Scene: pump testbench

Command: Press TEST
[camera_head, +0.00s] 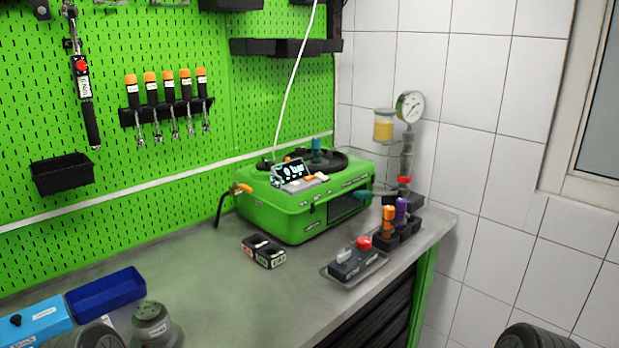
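A green pump case (300,215) stands on the grey bench near the back corner. A small tilted display (290,172) on its top reads about "0 bar". A light panel with an orange part (314,178) lies beside the display. In front of the case, a dark control box (345,268) carries a red round button (364,242) and a light switch-like part. No TEST label is legible, so I cannot tell which control bears it. Neither gripper is in view; only dark rounded parts, probably of my arms, show at the bottom left and bottom right edges.
A small black two-hole block (263,252) sits left of the control box. Orange and purple items stand in a black holder (400,232). A pressure gauge (409,106) rises behind. A blue bin (105,291) and grey pot (153,325) are front left. The middle bench is clear.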

